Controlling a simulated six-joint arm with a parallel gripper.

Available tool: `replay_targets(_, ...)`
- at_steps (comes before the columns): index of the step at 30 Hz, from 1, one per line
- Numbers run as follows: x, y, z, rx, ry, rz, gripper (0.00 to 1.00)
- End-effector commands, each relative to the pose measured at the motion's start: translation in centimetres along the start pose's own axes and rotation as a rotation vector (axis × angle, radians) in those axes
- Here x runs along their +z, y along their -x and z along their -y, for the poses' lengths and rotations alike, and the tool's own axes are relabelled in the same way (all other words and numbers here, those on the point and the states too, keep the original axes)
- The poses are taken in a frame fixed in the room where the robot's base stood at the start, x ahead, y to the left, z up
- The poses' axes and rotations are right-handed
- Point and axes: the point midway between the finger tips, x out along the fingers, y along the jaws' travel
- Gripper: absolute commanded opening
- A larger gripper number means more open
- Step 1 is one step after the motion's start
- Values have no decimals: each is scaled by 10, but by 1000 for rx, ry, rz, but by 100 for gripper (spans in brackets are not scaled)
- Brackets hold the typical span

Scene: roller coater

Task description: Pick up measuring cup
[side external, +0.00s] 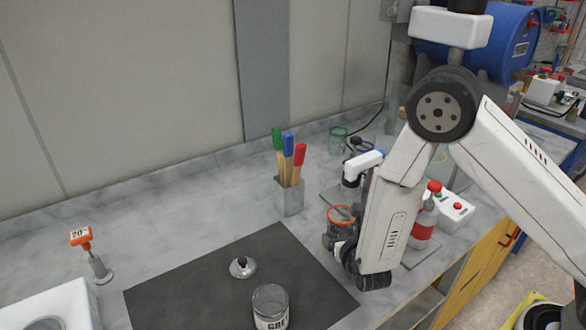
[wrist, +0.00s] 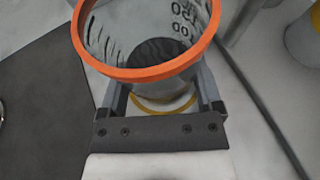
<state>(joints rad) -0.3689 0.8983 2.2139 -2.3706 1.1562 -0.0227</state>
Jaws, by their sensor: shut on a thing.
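The measuring cup (wrist: 145,73) is a clear cup with dark scale marks and an orange rim, seen from above in the wrist view. Dark grey contents or a dark bottom show inside it. It stands upright between my gripper's fingers (wrist: 160,95), which are shut on it from both sides. In the side external view the orange-rimmed cup (side external: 341,216) is at the right of the worktop, just left of my gripper (side external: 352,262), whose fingers are mostly hidden there. I cannot tell whether the cup touches the surface.
A dark mat (side external: 190,288) carries a labelled glass jar (side external: 270,308) and a small knobbed weight (side external: 242,267). A holder (side external: 289,197) with coloured-handled tools stands behind. A red-labelled bottle (side external: 424,225) and a button box (side external: 455,211) stand right of my arm.

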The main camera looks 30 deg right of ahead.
Motion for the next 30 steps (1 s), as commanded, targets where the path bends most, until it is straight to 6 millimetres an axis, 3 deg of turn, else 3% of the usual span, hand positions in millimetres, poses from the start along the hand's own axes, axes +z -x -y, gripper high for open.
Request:
replay_targets(17,32,13,0,2,-2,4,10)
replay_targets(30,2,84,-2,7,4,-1,10)
